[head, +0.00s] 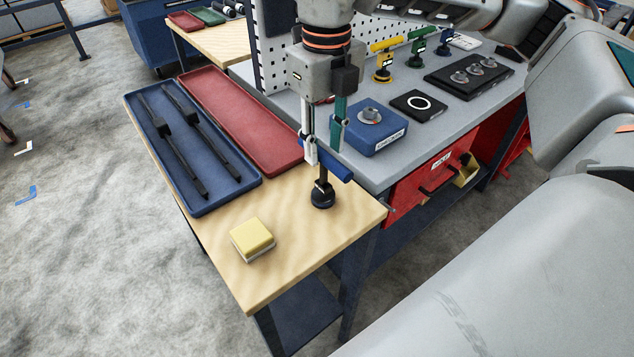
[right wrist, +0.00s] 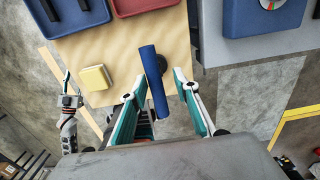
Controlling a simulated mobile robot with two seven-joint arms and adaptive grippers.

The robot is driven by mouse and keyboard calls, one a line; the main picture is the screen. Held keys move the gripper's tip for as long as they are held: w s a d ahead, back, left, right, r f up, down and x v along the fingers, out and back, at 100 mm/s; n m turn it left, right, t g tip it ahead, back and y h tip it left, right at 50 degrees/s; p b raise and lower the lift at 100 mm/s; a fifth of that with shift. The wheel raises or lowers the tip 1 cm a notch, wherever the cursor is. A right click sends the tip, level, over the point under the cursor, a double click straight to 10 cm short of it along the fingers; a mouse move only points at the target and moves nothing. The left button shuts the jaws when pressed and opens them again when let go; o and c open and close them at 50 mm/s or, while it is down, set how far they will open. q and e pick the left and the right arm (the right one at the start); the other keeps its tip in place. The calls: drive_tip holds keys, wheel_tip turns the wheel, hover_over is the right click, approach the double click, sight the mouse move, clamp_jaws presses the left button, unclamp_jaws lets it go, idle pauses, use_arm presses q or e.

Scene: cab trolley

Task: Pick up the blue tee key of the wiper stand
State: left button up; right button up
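The blue tee key (head: 340,173) stands upright on a round black base (head: 322,197) near the right edge of the wooden table. Its blue crossbar also shows in the right wrist view (right wrist: 154,82). My right gripper (head: 325,152) points down over it, with its fingers on either side of the crossbar. In the right wrist view my right gripper (right wrist: 163,103) is open, and a clear gap shows between the bar and the right finger. Part of the bar is hidden by the fingers in the head view. What looks like my left gripper (right wrist: 69,102) shows small at the left; its opening is unclear.
A yellow sponge-like block (head: 252,238) lies on the wooden table (head: 285,270). A blue tray (head: 217,143) holds two black wipers, beside a red tray (head: 245,122). The grey bench (head: 385,177) carries a blue box (head: 372,137) and yellow, green and blue tee keys.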

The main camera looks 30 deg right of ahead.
sight(323, 192)
drive_tip(key=shift+s+f, duration=0.2)
drive_tip(key=shift+f, duration=1)
drive_tip(key=f, duration=0.5)
drive_tip(key=shift+s+a+f+b, duration=0.1)
drive_tip(key=shift+s+a+b, duration=0.2)
drive_tip(key=shift+a, duration=0.05)
clamp_jaws()
